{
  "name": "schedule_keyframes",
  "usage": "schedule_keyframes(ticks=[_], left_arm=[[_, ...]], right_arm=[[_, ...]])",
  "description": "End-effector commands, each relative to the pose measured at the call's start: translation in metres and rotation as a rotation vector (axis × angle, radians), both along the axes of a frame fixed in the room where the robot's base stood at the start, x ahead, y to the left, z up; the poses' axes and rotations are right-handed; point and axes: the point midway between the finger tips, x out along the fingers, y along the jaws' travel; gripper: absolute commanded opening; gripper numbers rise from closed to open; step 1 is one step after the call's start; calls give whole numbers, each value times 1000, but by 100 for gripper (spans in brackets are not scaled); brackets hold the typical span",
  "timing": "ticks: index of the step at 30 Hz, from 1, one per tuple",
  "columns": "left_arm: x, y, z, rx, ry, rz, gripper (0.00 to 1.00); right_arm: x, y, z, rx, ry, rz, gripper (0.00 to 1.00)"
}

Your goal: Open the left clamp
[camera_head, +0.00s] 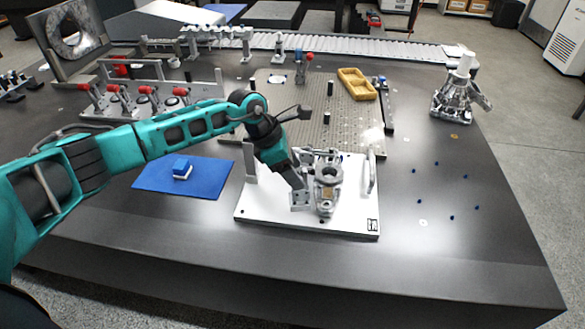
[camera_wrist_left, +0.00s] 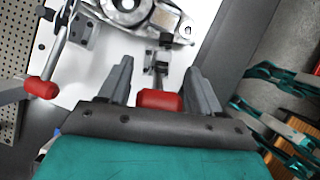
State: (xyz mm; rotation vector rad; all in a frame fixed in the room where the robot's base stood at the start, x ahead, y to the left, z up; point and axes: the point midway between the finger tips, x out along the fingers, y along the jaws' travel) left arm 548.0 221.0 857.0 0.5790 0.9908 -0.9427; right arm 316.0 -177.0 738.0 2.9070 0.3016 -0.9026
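A white fixture plate (camera_head: 262,207) holds a grey metal casting (camera_head: 328,177), also in the left wrist view (camera_wrist_left: 135,12). My left gripper (camera_head: 300,198) is at the plate's left part, beside the casting. In the left wrist view its two fingers (camera_wrist_left: 160,90) are spread. A clamp's red handle grip (camera_wrist_left: 160,100) lies between them, with a visible gap on each side. The clamp's dark metal body (camera_wrist_left: 158,62) stands beyond it, next to the casting. The head view hides this clamp behind my gripper. A second red-handled clamp (camera_wrist_left: 42,86) is at the left of the wrist view.
A perforated plate (camera_head: 300,115) with a yellow tray (camera_head: 356,84) lies behind. Another casting (camera_head: 455,98) stands at the right. The table's front right is mostly clear.

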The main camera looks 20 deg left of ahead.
Motion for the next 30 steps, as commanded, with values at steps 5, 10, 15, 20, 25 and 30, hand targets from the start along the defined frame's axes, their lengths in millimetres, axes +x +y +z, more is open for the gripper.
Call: schedule_keyframes(ticks=[5,10,15,20,25,30], left_arm=[[0,0,0,-1,0,0,70],[0,1,2,-1,0,1,70],[-4,10,22,-1,-4,1,70],[-13,24,53,0,-4,1,70],[-21,38,85,0,-3,1,70],[-26,47,106,0,-2,2,70]], right_arm=[[0,0,0,0,0,0,43],[0,0,0,1,0,1,43],[0,0,1,1,0,1,43],[0,1,1,1,0,1,43],[0,1,1,1,0,1,43],[0,1,0,1,0,1,43]])
